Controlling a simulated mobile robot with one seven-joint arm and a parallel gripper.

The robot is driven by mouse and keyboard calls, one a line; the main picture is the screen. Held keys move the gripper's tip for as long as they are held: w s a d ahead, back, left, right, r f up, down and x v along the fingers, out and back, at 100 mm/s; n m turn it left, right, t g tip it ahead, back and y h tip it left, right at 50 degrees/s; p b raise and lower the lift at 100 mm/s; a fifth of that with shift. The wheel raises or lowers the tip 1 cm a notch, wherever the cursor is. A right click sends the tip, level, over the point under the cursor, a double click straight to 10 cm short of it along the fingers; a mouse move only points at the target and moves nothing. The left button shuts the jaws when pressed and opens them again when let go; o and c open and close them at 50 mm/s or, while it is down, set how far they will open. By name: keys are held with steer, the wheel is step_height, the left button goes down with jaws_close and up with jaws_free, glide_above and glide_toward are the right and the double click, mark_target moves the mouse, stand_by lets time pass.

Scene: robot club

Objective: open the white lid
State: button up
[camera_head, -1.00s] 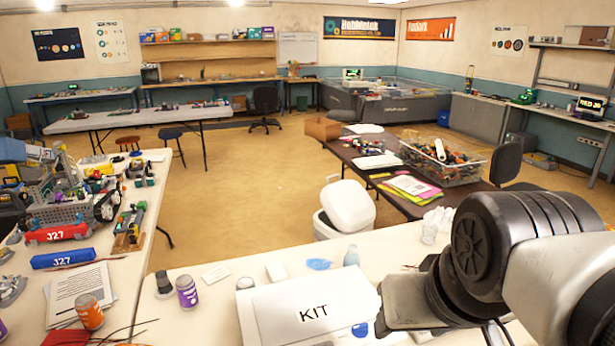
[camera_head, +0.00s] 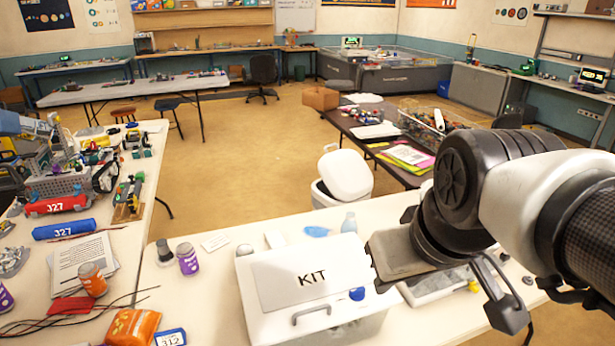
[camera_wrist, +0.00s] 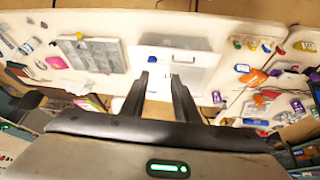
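The white lid (camera_head: 312,273) lies flat on a storage box marked KIT on the white table and looks closed. A grey handle (camera_head: 311,314) is on its near edge and a round blue spot (camera_head: 357,294) sits beside it. In the head view my arm is right of the box and the fingertips are not clear.
A grey compartment tray (camera_wrist: 92,52) lies beside the box. A purple-labelled bottle (camera_head: 188,259), an orange pouch (camera_head: 132,327) and a blue 312 tag (camera_head: 170,338) stand or lie left of it. A white bin (camera_head: 345,174) with a tilted lid stands behind the table.

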steer(key=w+a+f+n+g+b, duration=0.2)
steer(key=w+a+f+n, duration=0.25)
steer(key=w+n, duration=0.45)
steer(key=n+g, duration=0.1)
steer(key=n, duration=0.9)
glide_toward(313, 309)
steer(key=f, duration=0.2)
steer(key=w+f+b, duration=0.1)
steer(key=f, duration=0.4)
steer(key=shift+w+f, duration=0.15)
steer(key=shift+w, duration=0.1)
jaws_close()
